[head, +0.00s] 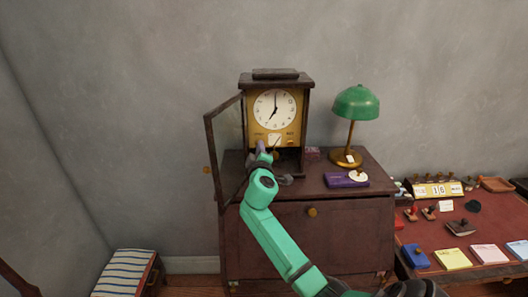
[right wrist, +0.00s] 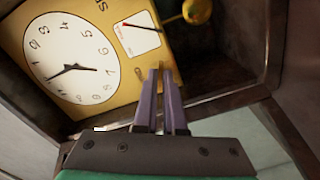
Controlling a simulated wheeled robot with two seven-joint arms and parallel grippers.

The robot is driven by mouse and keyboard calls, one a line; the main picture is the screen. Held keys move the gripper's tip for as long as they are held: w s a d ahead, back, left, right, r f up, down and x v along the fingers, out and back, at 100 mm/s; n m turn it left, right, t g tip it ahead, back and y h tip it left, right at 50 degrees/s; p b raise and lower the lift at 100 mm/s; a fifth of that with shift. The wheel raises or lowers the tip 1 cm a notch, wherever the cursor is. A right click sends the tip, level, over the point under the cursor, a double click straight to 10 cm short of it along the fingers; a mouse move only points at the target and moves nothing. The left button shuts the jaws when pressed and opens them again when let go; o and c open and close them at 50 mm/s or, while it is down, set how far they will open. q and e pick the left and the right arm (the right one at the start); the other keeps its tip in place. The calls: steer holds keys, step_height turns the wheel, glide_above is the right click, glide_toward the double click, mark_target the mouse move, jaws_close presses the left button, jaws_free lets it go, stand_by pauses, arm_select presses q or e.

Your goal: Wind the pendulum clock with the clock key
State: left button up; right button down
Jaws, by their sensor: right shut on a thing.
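The pendulum clock (head: 259,111) stands on a dark wooden cabinet, its glass door (head: 227,137) swung open to the left. Its white dial (head: 275,108) sits on a brass plate, which also shows in the right wrist view (right wrist: 117,24). My right gripper (head: 261,147) reaches into the open front, below the dial. In the right wrist view its purple fingers (right wrist: 161,74) are nearly together and point at the lower plate. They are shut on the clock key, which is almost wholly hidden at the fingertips. The brass pendulum bob (right wrist: 197,11) hangs beside them. My left gripper is out of view.
A green lamp (head: 356,102) and a purple box (head: 340,181) stand on the cabinet (head: 345,225), right of the clock. A lower table (head: 440,231) with stamps and note pads is at the right. A striped stool (head: 125,272) is at lower left.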

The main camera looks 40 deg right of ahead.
steer(key=shift+r+m+b, duration=0.2)
steer(key=shift+m+b, duration=2.55)
steer(key=shift+m, duration=1.7)
steer(key=shift+r+m+b, duration=0.15)
steer(key=shift+m+b, duration=2.55)
steer(key=shift+m, duration=1.75)
steer(key=c, duration=1)
jaws_free()
steer(key=shift+s+f, duration=0.1)
steer(key=shift+f, duration=0.05)
steer(key=shift+f, duration=0.1)
